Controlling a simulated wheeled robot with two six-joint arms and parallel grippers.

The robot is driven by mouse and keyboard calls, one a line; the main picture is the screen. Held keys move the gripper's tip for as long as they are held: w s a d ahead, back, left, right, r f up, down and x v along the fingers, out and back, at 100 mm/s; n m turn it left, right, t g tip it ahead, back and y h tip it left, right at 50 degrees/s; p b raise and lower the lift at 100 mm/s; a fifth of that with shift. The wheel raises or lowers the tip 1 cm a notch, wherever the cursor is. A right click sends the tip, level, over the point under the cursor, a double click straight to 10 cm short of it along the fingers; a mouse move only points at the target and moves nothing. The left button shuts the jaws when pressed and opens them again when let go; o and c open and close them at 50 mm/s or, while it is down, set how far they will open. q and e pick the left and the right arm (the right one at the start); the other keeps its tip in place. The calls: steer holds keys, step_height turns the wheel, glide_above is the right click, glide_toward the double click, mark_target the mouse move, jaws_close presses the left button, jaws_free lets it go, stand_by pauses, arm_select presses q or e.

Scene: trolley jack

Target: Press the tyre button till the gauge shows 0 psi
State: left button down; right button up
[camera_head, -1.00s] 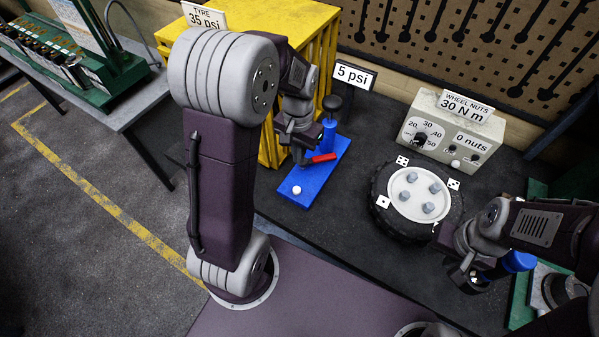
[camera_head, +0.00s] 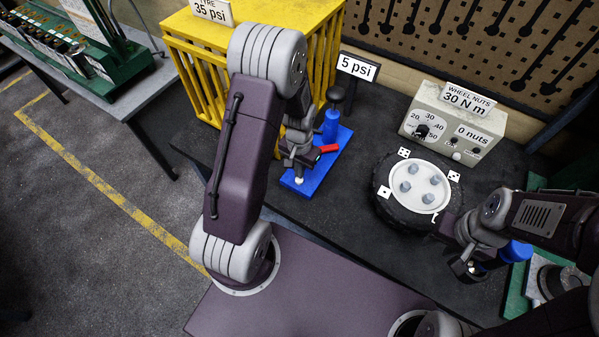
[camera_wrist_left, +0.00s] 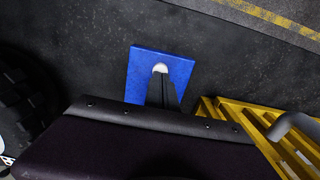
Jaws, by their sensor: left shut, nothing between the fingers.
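The gauge sign (camera_head: 357,67) reads 5 psi. The white button (camera_head: 299,181) sits at the near end of a blue base plate (camera_head: 318,181). My left gripper (camera_head: 298,173) is shut and empty, pointing down right over the button. In the left wrist view its dark fingertips (camera_wrist_left: 161,77) overlap the white button (camera_wrist_left: 160,67) on the blue plate (camera_wrist_left: 143,62); I cannot tell whether they touch it. My right gripper (camera_head: 468,268) is at the right beside a blue cylinder (camera_head: 516,251); its fingers are too unclear to judge.
The yellow cage (camera_head: 195,65), labelled TYRE 35 psi, stands behind my left arm. A red handle (camera_head: 328,149) and a black-topped blue post (camera_head: 331,122) are on the plate's far part. A tyre (camera_head: 385,205) lies to the right, with a wheel-nut box (camera_head: 450,130) behind it.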

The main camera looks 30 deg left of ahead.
mark_target(299, 180)
arm_select(q)
steer(key=shift+f, duration=1.1)
